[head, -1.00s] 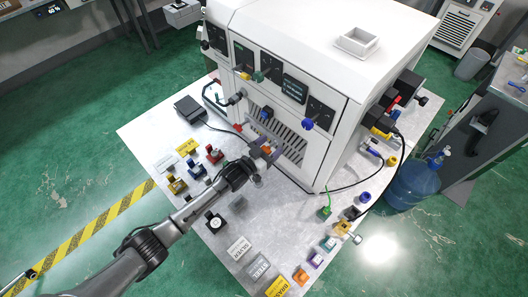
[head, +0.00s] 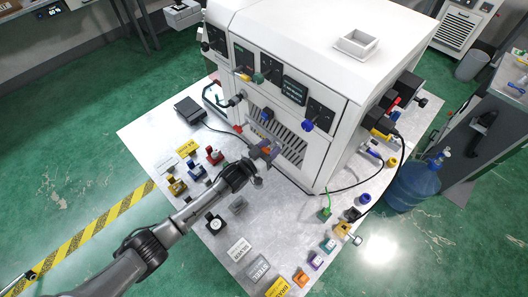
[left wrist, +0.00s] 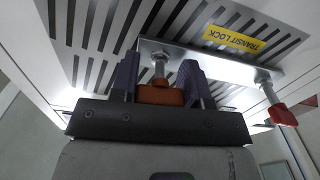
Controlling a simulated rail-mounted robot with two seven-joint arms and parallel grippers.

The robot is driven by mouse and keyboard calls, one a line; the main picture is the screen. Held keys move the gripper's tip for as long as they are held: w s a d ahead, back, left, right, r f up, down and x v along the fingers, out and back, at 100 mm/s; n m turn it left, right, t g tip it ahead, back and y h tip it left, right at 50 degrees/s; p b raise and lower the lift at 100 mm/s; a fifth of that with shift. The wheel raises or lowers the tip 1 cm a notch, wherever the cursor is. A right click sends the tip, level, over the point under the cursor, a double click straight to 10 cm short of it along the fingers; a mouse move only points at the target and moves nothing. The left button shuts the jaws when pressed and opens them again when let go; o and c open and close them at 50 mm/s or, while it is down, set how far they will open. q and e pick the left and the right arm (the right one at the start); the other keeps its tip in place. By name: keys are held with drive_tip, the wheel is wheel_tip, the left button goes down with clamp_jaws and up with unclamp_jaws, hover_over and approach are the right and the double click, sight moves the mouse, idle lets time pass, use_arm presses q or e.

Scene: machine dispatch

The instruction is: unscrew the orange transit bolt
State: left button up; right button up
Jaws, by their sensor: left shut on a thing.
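The orange transit bolt (left wrist: 160,95) shows in the left wrist view with its orange head between the two purple-grey fingers of my left gripper (left wrist: 159,88). Its metal shank and nut rise from the head to a silver bracket (left wrist: 205,65) under the slotted panel. A yellow "TRANSIT LOCK" label (left wrist: 234,39) is beside it. In the head view, my left gripper (head: 264,151) is at the machine's lower front vents, shut on the bolt, which it mostly hides. My right gripper is not in view.
A red-knobbed bolt (left wrist: 283,115) hangs from the bracket's right end. The white machine (head: 290,50) stands on a metal table (head: 190,235). Several coloured blocks lie left of my arm and along the right front edge. A black cable (head: 350,186) crosses the table.

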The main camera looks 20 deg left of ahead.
use_arm(q)
drive_tip(key=n, duration=0.4)
drive_tip(key=n, duration=0.4)
drive_tip(key=shift+f+b, duration=0.1)
drive_tip(key=shift+b, duration=0.3)
drive_tip(key=shift+n, duration=0.6)
